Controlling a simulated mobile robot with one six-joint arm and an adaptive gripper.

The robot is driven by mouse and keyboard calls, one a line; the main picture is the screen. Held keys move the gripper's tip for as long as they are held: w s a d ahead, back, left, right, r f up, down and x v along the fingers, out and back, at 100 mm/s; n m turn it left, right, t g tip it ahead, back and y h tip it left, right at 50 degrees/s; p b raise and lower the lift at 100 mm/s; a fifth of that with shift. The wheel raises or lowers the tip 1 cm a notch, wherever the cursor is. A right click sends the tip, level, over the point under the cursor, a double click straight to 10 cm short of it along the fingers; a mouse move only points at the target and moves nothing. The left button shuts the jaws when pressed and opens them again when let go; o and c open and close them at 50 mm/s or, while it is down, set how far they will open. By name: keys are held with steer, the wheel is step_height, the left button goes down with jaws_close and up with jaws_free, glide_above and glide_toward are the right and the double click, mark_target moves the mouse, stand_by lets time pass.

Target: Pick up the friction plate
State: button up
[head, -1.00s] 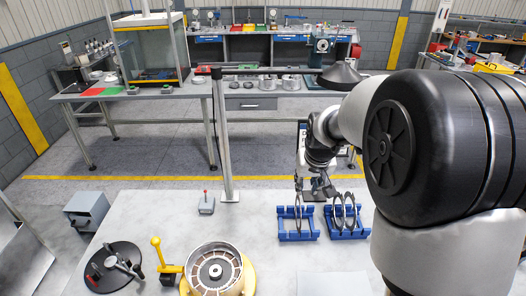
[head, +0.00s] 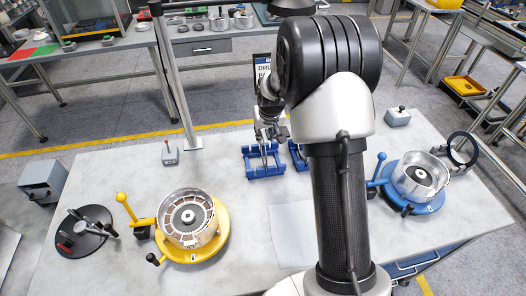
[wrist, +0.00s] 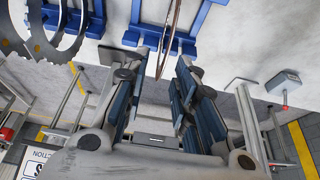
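The friction plate (wrist: 174,32) is a thin brownish disc. It stands on edge in a blue rack (wrist: 208,12) in the wrist view and is seen nearly edge-on. My gripper (wrist: 162,64) is open, with one blue-padded finger on each side of the plate's edge. I see a gap on both sides, so it does not hold the plate. In the head view my gripper (head: 270,132) is over the left blue rack (head: 264,172), and the plate there is small and partly hidden.
Toothed steel plates (wrist: 45,42) stand in a second rack (head: 298,160), largely hidden by my arm in the head view. A yellow-based drum fixture (head: 220,238) is at front left, a blue-based one (head: 425,207) at right.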

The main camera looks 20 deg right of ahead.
steer(key=x, duration=0.5)
steer(key=shift+a+b, duration=0.15)
steer(key=shift+b, duration=0.25)
steer(key=shift+c, duration=0.5)
jaws_close()
